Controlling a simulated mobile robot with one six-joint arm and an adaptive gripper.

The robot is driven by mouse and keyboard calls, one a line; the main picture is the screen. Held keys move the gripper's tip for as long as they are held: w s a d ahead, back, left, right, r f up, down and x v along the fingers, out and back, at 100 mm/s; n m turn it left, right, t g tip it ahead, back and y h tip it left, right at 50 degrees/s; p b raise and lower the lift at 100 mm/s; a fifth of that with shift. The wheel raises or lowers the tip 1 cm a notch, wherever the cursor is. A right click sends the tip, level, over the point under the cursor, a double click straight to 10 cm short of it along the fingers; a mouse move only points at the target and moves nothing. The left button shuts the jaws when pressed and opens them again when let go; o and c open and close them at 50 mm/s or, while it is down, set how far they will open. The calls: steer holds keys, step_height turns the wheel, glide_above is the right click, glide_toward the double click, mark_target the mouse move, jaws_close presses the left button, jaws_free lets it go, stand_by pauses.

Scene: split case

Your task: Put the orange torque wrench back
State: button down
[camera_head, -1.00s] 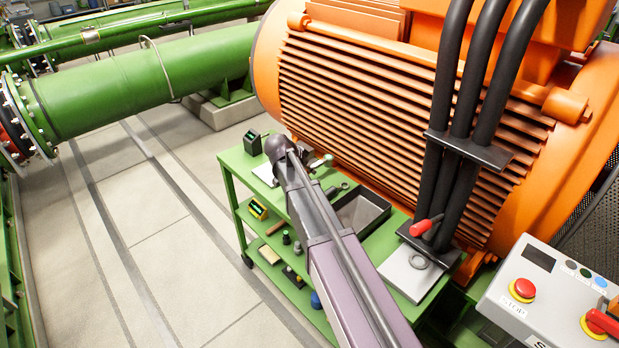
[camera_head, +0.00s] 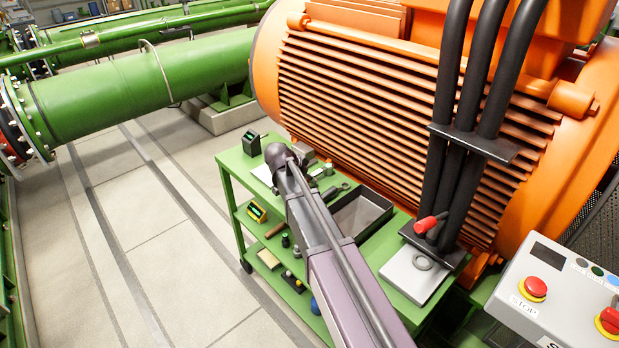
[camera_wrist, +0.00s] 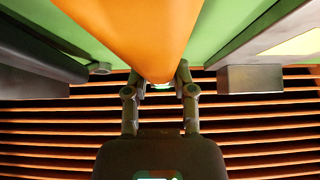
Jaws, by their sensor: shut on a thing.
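The orange torque wrench (camera_wrist: 135,30) fills the top middle of the wrist view as a smooth, thick orange shaft, close to the camera. My gripper (camera_wrist: 162,78) is shut on it, one finger on each side of its lower end. The rest of the wrench is cut off by the picture's edge. In the head view my arm hides the gripper, and I cannot make out the wrench there. The green cart (camera_head: 231,165) stands below my arm, with tools on its top and lower shelf.
An open dark bin (camera_head: 363,214) and a grey plate (camera_head: 408,285) with a ring are on the cart top. A black meter (camera_head: 251,143) stands at its far left corner. The finned orange motor (camera_head: 370,110) rises close behind. A control box (camera_head: 560,290) is at right. The floor at left is clear.

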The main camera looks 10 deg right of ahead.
steer(key=shift+c, duration=2.2)
jaws_free()
steer(key=shift+r+p, duration=0.2)
steer(key=shift+p, duration=0.1)
steer(key=p+v, duration=0.2)
steer(key=shift+s+a+r, duration=0.1)
steer(key=shift+a+r, duration=0.05)
steer(key=shift+r, duration=0.1)
steer(key=p+v, duration=0.7)
steer(key=v, duration=0.2)
steer(key=shift+s+a, duration=0.1)
steer(key=shift+a, duration=0.1)
